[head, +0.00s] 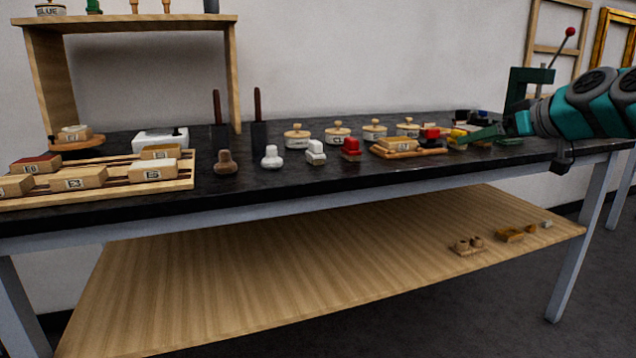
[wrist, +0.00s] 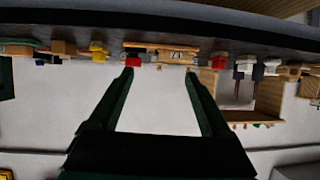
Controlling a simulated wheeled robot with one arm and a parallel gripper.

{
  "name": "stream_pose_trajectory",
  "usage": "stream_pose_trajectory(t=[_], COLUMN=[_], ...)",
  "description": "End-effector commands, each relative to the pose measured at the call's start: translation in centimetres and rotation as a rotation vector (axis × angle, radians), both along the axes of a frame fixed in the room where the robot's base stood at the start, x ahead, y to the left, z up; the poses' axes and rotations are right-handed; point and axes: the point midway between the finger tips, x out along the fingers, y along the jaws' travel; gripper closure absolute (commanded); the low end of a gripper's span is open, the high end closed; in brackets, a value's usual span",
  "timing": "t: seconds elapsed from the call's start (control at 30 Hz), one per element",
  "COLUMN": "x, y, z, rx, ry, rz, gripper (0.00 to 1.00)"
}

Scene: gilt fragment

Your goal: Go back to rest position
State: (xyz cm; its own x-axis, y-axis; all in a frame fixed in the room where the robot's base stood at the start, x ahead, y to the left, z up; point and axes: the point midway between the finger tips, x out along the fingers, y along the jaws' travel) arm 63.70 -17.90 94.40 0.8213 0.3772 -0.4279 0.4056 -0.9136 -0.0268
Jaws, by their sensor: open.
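My gripper (head: 482,134) reaches in from the right in the head view, over the right end of the black-topped workbench (head: 330,183). Its teal fingers point left, close to the small items there; I cannot tell if they touch anything. In the wrist view, which appears upside down, my gripper (wrist: 160,76) has its two fingers wide apart with only pale wall between them. A red object (wrist: 133,61) shows near one fingertip in that view.
A wooden tray (head: 397,152) with a labelled block lies left of my gripper. Several lidded pots, including one pot (head: 374,131), stand along the back. A slatted rack (head: 115,187) of blocks and a wooden shelf (head: 236,75) are at left. A green clamp (head: 530,78) stands behind my arm.

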Motion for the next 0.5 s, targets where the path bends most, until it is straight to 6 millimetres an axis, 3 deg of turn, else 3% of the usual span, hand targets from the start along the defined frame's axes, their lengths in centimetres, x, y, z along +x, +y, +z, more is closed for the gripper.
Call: stream_pose_trajectory(t=[0.27, 0.37, 0.5], x=[-2.2, -3.8, -7.3], y=[6.8, 10.0, 15.5], z=[-1.0, -2.0, -5.0], rx=[-0.009, -0.019, -0.051], ry=[0.092, 0.147, 0.269], rz=[0.084, 0.119, 0.168], gripper=[0.18, 0.18, 0.18])
